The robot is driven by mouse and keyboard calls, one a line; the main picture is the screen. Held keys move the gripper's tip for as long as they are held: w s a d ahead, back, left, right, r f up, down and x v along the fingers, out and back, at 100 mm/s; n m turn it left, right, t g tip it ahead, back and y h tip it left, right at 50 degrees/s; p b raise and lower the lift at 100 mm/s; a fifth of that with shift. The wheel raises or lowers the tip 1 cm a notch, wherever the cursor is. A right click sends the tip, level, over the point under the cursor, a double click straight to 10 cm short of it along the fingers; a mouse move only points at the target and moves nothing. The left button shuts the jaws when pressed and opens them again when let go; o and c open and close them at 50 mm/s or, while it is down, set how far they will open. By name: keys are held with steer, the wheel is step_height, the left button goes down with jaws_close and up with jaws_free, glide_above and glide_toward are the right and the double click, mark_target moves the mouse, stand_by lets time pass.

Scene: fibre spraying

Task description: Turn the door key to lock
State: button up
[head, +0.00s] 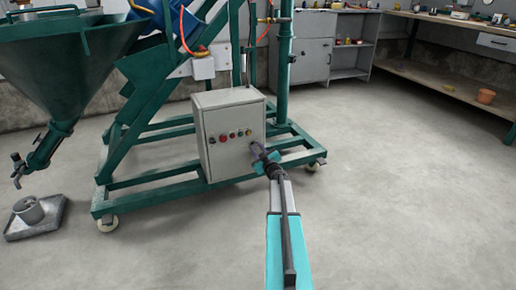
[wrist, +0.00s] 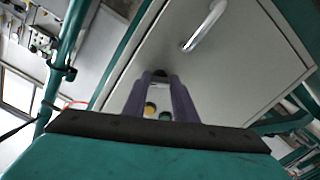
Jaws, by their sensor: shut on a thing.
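The grey control cabinet (head: 230,135) stands on the green machine's wheeled frame, its door front carrying a row of buttons. My gripper (head: 258,152) reaches to the lower right part of the cabinet. In the wrist view my gripper's two dark fingers (wrist: 160,82) are close together against the cabinet (wrist: 240,70). A small dark piece, the door key (wrist: 160,73), shows between the fingertips, and they are shut on it. Most of the key and its lock are hidden by the fingers. I cannot tell the key's angle.
A silver handle (wrist: 204,27) sticks out of the cabinet near the fingers. The green frame (head: 160,180) surrounds the cabinet's base. A grey tray (head: 50,222) with a pot lies at the left. The floor at the right is clear.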

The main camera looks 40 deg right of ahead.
steer(key=n, duration=1.2)
steer(key=shift+s+d+r+b, duration=0.15)
steer(key=shift+d+b, duration=0.05)
steer(key=shift+b, duration=0.2)
steer(key=shift+n, duration=0.3)
steer(key=o, duration=1)
steer(key=shift+o, duration=0.2)
steer(key=shift+a, duration=0.1)
steer(key=shift+a, duration=0.1)
